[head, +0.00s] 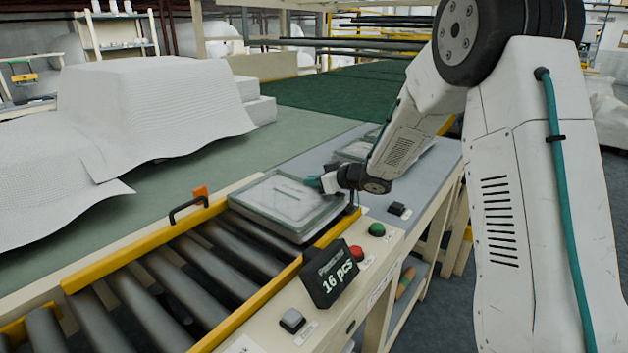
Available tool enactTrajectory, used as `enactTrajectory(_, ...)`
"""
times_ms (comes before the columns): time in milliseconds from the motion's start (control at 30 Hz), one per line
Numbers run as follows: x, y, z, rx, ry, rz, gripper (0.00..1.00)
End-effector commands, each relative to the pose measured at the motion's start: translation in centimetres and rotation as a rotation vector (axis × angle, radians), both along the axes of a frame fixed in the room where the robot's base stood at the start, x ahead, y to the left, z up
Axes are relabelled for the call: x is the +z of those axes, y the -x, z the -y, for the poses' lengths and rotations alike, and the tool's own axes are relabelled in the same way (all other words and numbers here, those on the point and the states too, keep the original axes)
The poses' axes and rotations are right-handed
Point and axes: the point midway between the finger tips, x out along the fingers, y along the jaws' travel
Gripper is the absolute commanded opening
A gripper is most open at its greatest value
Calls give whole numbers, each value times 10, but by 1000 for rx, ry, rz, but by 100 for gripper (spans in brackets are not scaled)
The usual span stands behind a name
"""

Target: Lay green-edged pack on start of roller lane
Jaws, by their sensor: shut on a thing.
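The green-edged pack (285,201) is a flat, clear-wrapped pack with a pale face and grey-green edges. It is at the far end of the roller lane (190,262), over the first rollers and between the yellow side rails. I cannot tell whether its whole underside touches the rollers. My gripper (322,183) is shut on the pack's right far edge. Its fingertips are small and partly hidden.
A second pack (357,149) lies on the grey table (318,152) behind my gripper. A "16 pcs" display (332,275), a green button (377,230) and a red button (356,253) stand beside the lane. An orange-tipped black bracket (188,205) rises at the left rail. White wadding (150,110) fills the left.

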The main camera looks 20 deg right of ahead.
Motion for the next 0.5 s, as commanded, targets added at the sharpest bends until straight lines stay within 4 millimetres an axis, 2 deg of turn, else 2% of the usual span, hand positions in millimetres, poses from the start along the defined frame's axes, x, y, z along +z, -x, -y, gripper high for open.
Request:
enactTrajectory(33,-5,1,0,1,1,-8,0)
enactTrajectory(67,-5,1,0,1,1,-8,16)
enactTrajectory(100,-5,2,0,1,2,-9,27)
enactTrajectory(133,-6,2,0,0,1,-9,32)
enactTrajectory(400,-7,3,0,1,2,-13,32)
enactTrajectory(500,-2,3,0,1,2,-12,32)
